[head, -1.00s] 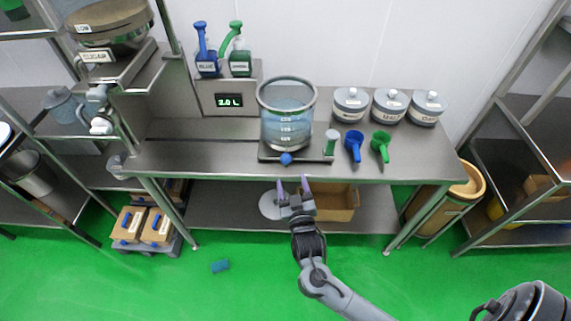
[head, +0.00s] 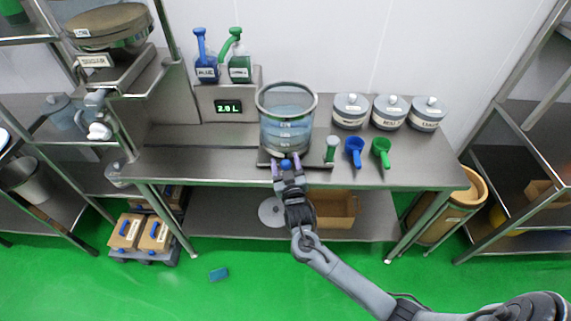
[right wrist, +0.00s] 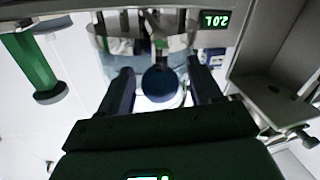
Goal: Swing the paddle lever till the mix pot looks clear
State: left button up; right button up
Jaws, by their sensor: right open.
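The mix pot (head: 287,135) is a clear glass vessel with pale blue liquid and white level marks. It stands on a dark base at the bench's front edge. A blue round knob (head: 286,163) sticks out at the front of the base. My right gripper (head: 287,168) is open at the blue knob. In the right wrist view the knob (right wrist: 160,83) lies between the open fingers (right wrist: 160,90). My left gripper is out of view.
A display (head: 228,107) and the blue (head: 206,70) and green (head: 239,68) pump bottles are behind left. Blue (head: 354,150) and green (head: 381,150) scoops and three lidded jars (head: 388,112) are to the right. The shelf below holds a cardboard box (head: 335,208).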

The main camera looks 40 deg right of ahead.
grip_shut()
dwell(0.3)
